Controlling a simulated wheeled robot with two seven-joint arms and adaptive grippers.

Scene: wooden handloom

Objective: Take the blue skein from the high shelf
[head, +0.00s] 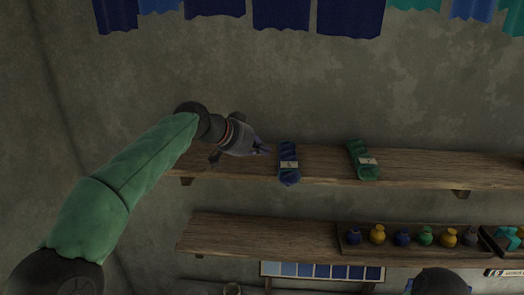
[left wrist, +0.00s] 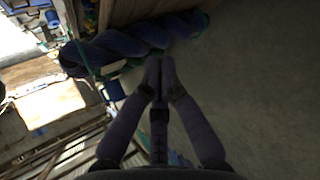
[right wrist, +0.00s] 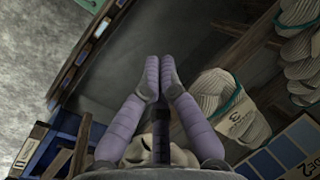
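The blue skein (head: 288,163) lies on the high shelf (head: 225,163) with a pale label band around it. In the left wrist view the twisted blue skein (left wrist: 125,42) runs across the top, just beyond the fingertips. My left gripper (head: 264,150) is just left of the skein over the shelf, pointing at it. Its fingertips (left wrist: 159,72) are together with nothing visible between them; whether they touch the skein I cannot tell. My right gripper (right wrist: 160,75) has its fingertips together and looks empty, away from the shelf.
A green skein (head: 362,160) lies on the same shelf, right of the blue one. A lower shelf (head: 260,237) carries a tray with several small coloured bottles (head: 402,238). Dyed cloths (head: 281,14) hang above. Pale skeins (right wrist: 230,100) are near my right gripper.

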